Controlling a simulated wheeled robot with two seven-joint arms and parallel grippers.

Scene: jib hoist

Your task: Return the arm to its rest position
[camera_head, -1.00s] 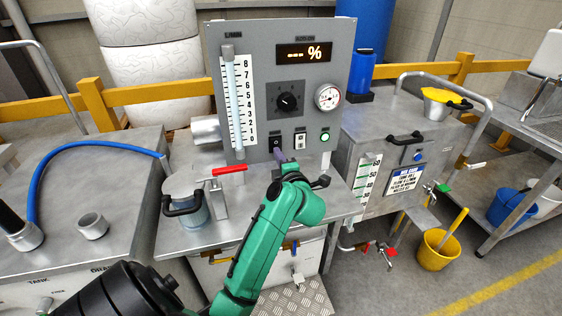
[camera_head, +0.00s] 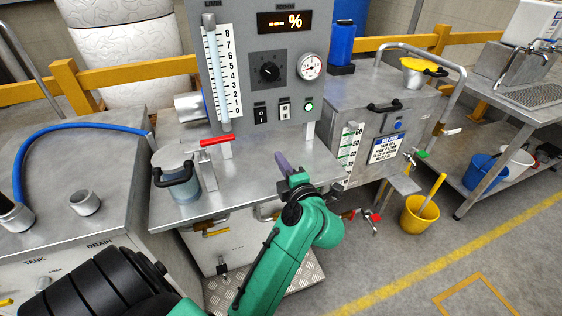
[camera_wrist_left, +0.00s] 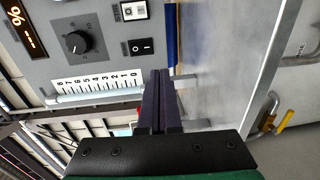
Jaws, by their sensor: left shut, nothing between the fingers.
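My left arm is green and reaches in from the bottom of the head view. Its left gripper (camera_head: 284,164) has dark purple fingers and hangs in front of the control panel (camera_head: 264,96), over the steel bench (camera_head: 262,160). In the left wrist view the two fingers (camera_wrist_left: 158,98) lie together with nothing between them. The panel's black rocker switch (camera_head: 261,114) and dial (camera_head: 268,70) are apart from the fingers. My right gripper does not show.
A steel tank (camera_head: 380,125) is at the right. A yellow bucket (camera_head: 419,214) stands on the floor. Open floor lies at the lower right.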

